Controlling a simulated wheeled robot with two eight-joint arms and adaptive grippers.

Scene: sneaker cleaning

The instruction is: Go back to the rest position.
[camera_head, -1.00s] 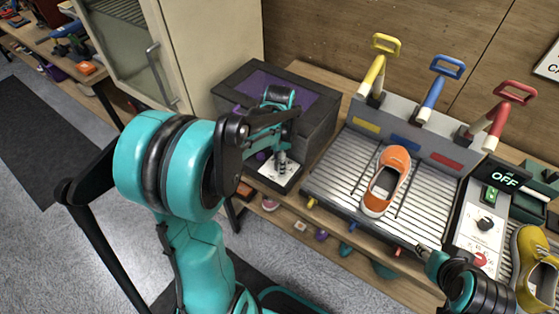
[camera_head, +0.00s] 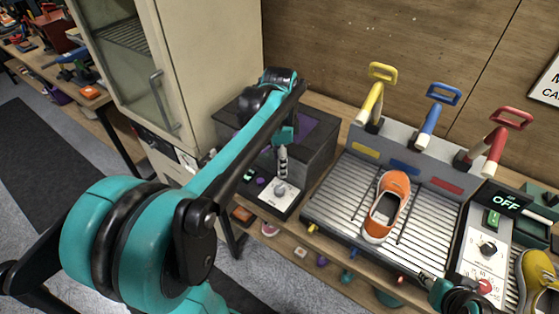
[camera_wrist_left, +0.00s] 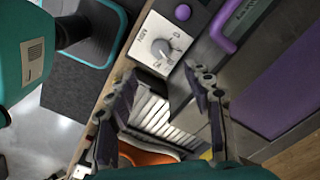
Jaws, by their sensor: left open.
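My left gripper (camera_head: 283,160) hangs above the knob panel (camera_head: 290,201) in front of the dark box (camera_head: 322,150). In the left wrist view its two fingers (camera_wrist_left: 163,78) are spread apart with nothing between them, and the panel's round knob (camera_wrist_left: 161,47) shows beyond them. My right gripper (camera_head: 428,279) is low at the right, by the front edge of the slatted tray (camera_head: 337,214). It is small there and its opening is unclear. An orange sneaker (camera_head: 386,207) lies on the tray, clear of both grippers.
Yellow (camera_head: 370,103), blue (camera_head: 432,120) and red (camera_head: 491,150) handled tools stand behind the tray. A control box reading OFF (camera_head: 487,245) and a yellow shoe (camera_head: 539,278) are at the right. A cabinet (camera_head: 205,60) stands behind my left arm.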

